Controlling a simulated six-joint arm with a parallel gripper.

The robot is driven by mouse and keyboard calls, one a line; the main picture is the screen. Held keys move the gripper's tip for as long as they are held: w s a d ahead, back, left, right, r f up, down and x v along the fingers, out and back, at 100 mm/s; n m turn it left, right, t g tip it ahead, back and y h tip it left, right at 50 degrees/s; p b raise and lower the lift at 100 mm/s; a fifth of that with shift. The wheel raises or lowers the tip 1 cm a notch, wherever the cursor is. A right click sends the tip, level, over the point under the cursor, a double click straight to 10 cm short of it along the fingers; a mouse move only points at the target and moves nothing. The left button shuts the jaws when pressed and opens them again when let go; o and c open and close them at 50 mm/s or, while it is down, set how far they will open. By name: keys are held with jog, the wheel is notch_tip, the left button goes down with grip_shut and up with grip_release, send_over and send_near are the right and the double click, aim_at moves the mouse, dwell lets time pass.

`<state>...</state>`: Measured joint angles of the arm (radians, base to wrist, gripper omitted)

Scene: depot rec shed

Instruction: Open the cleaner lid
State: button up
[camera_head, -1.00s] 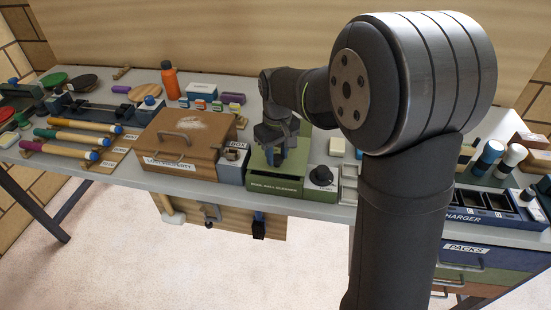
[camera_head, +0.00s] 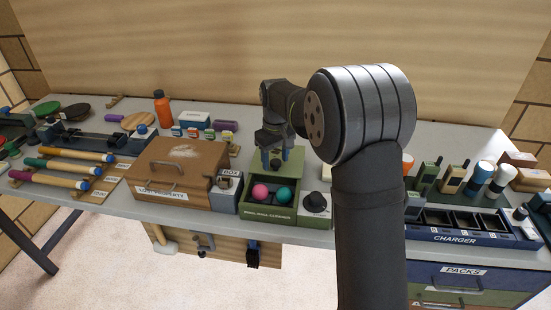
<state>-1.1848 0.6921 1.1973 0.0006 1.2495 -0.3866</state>
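The pool ball cleaner (camera_head: 269,214) is a green box at the front middle of the bench. Its lid (camera_head: 292,173) is raised and tilted back, so the inside shows. A pink ball (camera_head: 260,192) and a teal ball (camera_head: 283,195) sit side by side in the box. My gripper (camera_head: 275,160) points down at the raised lid, above and behind the balls. Its two blue fingertips stand apart, with a small dark piece of the lid between and just below them. Whether they touch the lid is hard to tell.
A brown lost property box (camera_head: 168,190) and a grey box (camera_head: 224,194) stand close on the left. A charger (camera_head: 463,226) lies further right. An orange bottle (camera_head: 163,109) stands behind.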

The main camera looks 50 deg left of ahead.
notch_tip(320, 180, up, 17)
jog(key=shift+r, duration=0.2)
dwell(0.5)
dwell(0.5)
notch_tip(320, 180, down, 18)
jog(key=shift+r, duration=0.2)
dwell(0.3)
jog(key=shift+d, duration=0.1)
notch_tip(320, 180, up, 18)
jog(key=shift+f, duration=0.2)
dwell(0.6)
